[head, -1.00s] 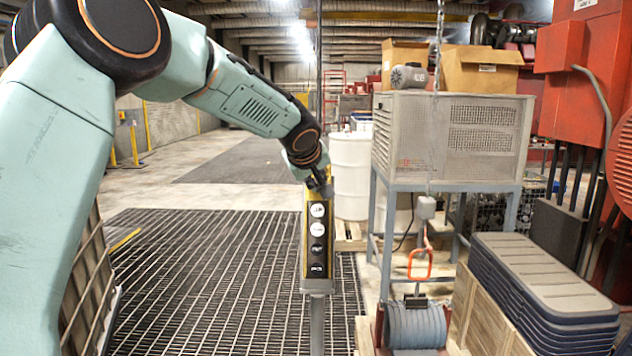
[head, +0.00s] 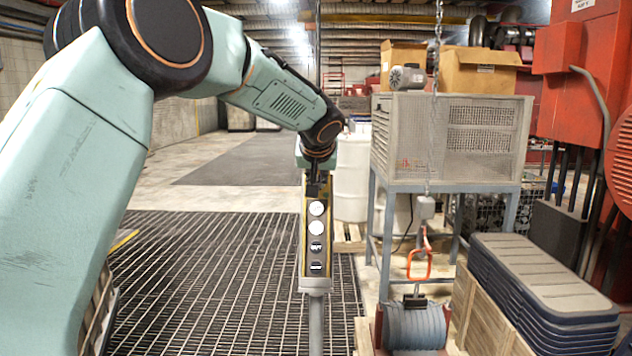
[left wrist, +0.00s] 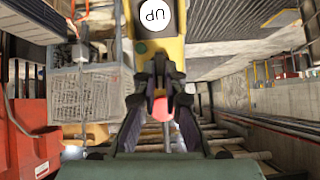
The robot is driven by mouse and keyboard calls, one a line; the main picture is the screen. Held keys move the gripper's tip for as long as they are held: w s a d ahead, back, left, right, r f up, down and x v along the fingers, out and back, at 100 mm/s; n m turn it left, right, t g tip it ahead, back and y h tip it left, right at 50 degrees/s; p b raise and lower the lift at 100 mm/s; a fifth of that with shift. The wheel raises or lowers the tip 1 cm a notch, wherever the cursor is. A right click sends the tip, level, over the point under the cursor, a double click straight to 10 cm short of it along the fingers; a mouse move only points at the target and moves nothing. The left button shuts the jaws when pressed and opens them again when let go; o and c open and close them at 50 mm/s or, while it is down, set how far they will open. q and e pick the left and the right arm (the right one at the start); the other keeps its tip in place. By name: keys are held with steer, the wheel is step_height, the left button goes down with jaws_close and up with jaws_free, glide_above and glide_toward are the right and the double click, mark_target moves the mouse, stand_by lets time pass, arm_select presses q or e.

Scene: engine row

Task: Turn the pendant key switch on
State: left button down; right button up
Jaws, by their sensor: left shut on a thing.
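The pendant (head: 316,237) is a tall yellow box with a dark face and a column of round buttons, hanging upright in the middle of the head view. Its upper end with the white UP button (left wrist: 154,14) shows at the top of the left wrist view. My left gripper (head: 317,187) is at the pendant's upper end, just above the top button. In the left wrist view its fingers (left wrist: 160,92) are closed together against the pendant's face. They hide the key switch between them. A red round part (left wrist: 160,110) shows just past the fingertips. My right gripper is not in view.
A chain with a grey box and orange hook (head: 419,264) hangs to the right of the pendant. A caged unit (head: 450,135) on a blue-grey stand is behind it. Stacked trays (head: 545,275) are at the lower right. The floor grating (head: 200,280) at left is clear.

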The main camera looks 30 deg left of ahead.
arm_select(q)
steer(key=m+y+b, duration=0.1)
steer(key=m, duration=0.3)
steer(key=shift+w+d, duration=0.15)
steer(key=shift+m+y, duration=0.3)
stand_by(0.4)
steer(key=c, duration=1.4)
jaws_free()
steer(key=shift+c, duration=0.2)
steer(key=v, duration=1.1)
steer(key=shift+d+r, duration=0.2)
steer(key=shift+r, duration=0.15)
steer(key=shift+s, duration=0.25)
